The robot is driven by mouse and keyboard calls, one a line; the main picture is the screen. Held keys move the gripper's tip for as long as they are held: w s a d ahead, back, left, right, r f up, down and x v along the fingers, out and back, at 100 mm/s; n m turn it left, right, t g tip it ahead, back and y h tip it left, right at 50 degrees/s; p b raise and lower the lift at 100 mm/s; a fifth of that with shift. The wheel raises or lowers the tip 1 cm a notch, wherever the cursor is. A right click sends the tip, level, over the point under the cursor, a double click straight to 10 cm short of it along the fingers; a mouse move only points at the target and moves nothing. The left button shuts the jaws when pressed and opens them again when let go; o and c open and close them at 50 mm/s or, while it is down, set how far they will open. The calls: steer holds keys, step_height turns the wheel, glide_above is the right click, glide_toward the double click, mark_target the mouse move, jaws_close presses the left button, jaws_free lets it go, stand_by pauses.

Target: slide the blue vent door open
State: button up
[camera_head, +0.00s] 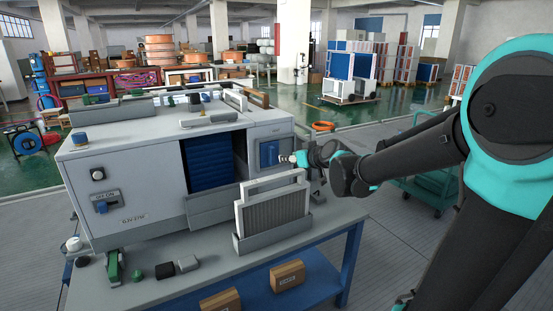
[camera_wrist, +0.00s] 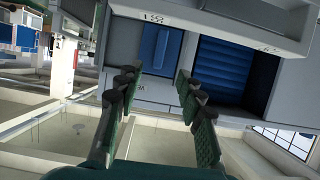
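The blue vent door (camera_head: 268,153) is a small blue panel on the right part of the grey box's front. In the wrist view, the blue door (camera_wrist: 153,58) shows a raised upright ridge, just beyond my fingertips. My gripper (camera_wrist: 157,84) is open, with its dark green fingers spread and nothing between them. In the head view, my gripper (camera_head: 290,158) is at the right end of the box, close to the door; I cannot tell whether it touches. Left of the door, an opening shows blue slats (camera_head: 207,165). The slats also show in the wrist view (camera_wrist: 232,70).
The grey box (camera_head: 130,195) stands on a workbench (camera_head: 195,275). A white-framed pleated filter (camera_head: 273,212) stands upright in a grey holder in front of the door area. Small dark and green items lie at the bench's front left. Cardboard boxes (camera_head: 287,275) sit on the lower shelf.

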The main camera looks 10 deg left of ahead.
mark_target(274, 157)
steer(key=x, duration=1.3)
steer(key=shift+f, duration=0.15)
jaws_close()
steer(key=shift+w, duration=0.1)
